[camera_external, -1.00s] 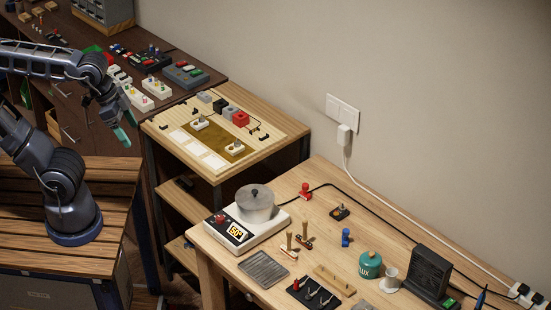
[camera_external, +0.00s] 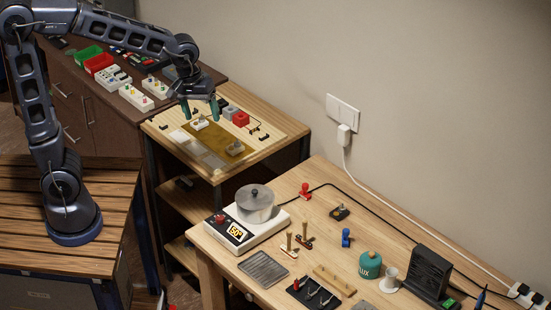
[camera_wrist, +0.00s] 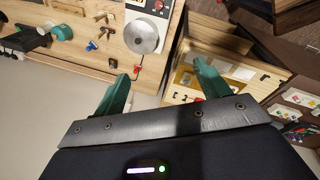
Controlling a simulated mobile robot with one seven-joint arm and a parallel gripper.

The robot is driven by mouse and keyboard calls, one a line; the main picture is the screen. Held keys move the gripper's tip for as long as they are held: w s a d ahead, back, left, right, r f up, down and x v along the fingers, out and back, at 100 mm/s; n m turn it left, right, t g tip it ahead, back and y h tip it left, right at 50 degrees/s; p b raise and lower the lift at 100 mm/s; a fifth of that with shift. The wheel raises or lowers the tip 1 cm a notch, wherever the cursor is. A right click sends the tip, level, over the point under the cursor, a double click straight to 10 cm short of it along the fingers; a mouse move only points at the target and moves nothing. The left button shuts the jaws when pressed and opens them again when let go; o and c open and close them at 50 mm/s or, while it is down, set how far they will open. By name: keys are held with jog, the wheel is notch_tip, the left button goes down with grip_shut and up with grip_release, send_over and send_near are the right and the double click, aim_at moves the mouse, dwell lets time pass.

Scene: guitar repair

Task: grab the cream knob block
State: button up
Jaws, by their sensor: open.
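I cannot tell which one the task names. In the wrist view my gripper (camera_wrist: 162,68) shows two green fingers spread apart with nothing held; the right finger hides part of the board.
A red block (camera_external: 241,119) and grey block (camera_external: 229,112) stand behind the mat. White blocks with coloured knobs (camera_external: 136,97) lie on the dark bench at left. A pot (camera_external: 255,205) on a hot plate stands on the nearer table.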

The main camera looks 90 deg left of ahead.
jog(key=w+a+f+n+g, duration=0.1)
jog(key=w+a+f+n, duration=0.25)
jog(key=a, duration=0.25)
jog(key=w+a+f+n, duration=0.2)
jog(key=a+f+n, duration=0.1)
jog(key=a+f, duration=0.15)
jog(key=n+g, duration=0.1)
jog(key=n, duration=0.5)
send_over(235, 147)
notch_tip(235, 147, down, 14)
jog(key=shift+w+f, duration=0.15)
jog(key=shift+s+f, duration=0.2)
jog(key=shift+f, duration=2.4)
jog(key=c, duration=1.1)
